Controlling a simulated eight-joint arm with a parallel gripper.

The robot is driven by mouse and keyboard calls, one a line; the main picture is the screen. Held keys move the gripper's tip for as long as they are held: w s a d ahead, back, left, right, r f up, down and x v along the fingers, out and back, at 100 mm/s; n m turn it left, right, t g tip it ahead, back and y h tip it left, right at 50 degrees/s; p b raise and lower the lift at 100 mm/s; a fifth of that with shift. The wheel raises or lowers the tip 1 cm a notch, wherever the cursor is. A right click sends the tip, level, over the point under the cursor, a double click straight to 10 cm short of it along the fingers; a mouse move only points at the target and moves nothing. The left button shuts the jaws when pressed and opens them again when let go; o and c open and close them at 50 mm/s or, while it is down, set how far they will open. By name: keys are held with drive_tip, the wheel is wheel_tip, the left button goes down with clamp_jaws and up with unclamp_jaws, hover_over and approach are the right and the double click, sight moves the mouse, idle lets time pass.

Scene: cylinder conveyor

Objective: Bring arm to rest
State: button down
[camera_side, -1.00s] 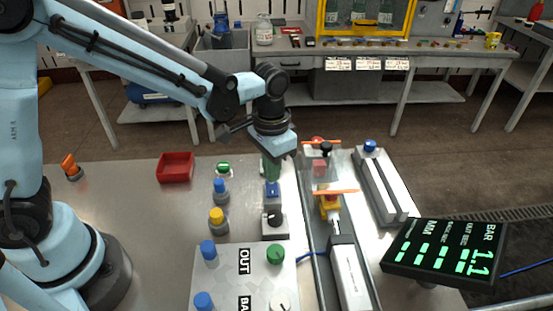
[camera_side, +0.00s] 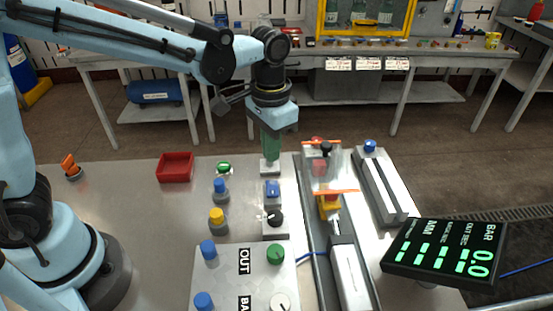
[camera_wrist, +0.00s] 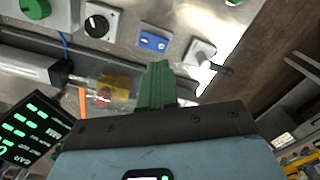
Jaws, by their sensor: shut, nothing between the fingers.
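My gripper (camera_side: 270,160) hangs pointing down in the side view, with a light blue hand and green fingers. The fingers are together and hold nothing. In the side view they stand in front of or just above a small pale block at the far edge of the bench; I cannot tell the gap. The closed green fingers also show in the wrist view (camera_wrist: 157,78). There, a pale block with a black lever (camera_wrist: 203,54) lies to their upper right, apart from them. The upper arm runs from the left across the top of the side view.
A blue switch (camera_side: 272,190) and a black knob (camera_side: 276,218) stand nearer on the bench. Right of them runs the conveyor with a clear guard (camera_side: 334,165) and cylinder (camera_side: 349,274). A display (camera_side: 443,254) reads 0.0.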

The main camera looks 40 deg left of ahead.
drive_tip(key=s+a+r+n+t, duration=0.3)
drive_tip(key=s+a+t, duration=0.4)
drive_tip(key=a, duration=0.3)
drive_tip(key=shift+s+a+r, duration=0.25)
drive_tip(key=shift+s+r, duration=0.15)
drive_tip(key=shift+s, duration=0.45)
drive_tip(key=w+d+r+m+g+h, duration=0.2)
drive_tip(key=w+d+r+m+g, duration=0.1)
drive_tip(key=d+m, duration=0.6)
drive_tip(key=shift+w+d+g, duration=0.15)
drive_tip(key=shift+w+g, duration=0.55)
drive_tip(key=shift+g, duration=0.2)
